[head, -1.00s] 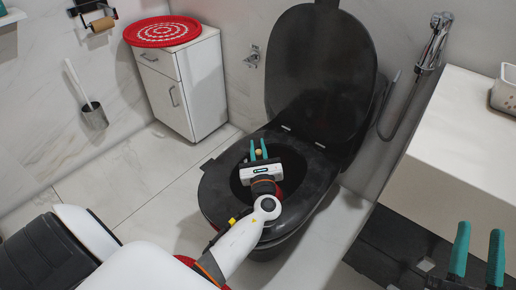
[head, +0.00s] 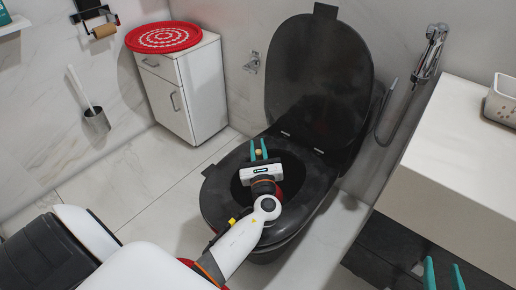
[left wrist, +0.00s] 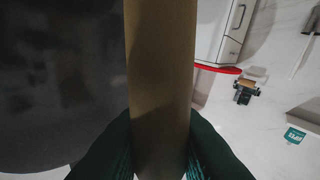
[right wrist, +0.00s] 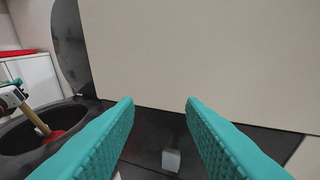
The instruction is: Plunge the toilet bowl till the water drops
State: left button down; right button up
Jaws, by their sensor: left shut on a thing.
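The black toilet (head: 225,208) stands with its lid (head: 315,85) raised. My left gripper (head: 258,151) is over the bowl, shut on the wooden handle of the plunger; the handle's top end (head: 258,153) shows between its fingers. The handle fills the middle of the left wrist view (left wrist: 160,70). In the right wrist view the handle (right wrist: 35,118) slants down into the bowl to the red cup (right wrist: 53,137), which is inside the bowl. My arm hides much of the bowl, and I cannot make out the water level. My right gripper (head: 444,275) is open and empty, low at the right.
A pale counter (head: 450,150) with a white basket (head: 503,100) is at the right, close to my right gripper. A white cabinet (head: 185,90) with a red mat (head: 164,37) stands at the back left. A toilet brush holder (head: 97,120) is on the left wall.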

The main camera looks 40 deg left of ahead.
jog(key=s+d+f+g+h+p, duration=0.2)
jog(key=s+d+f+g, duration=0.1)
jog(key=s+f+g, duration=0.3)
jog(key=shift+f+g, duration=0.4)
jog(key=shift+f, duration=0.5)
jog(key=shift+s, duration=0.1)
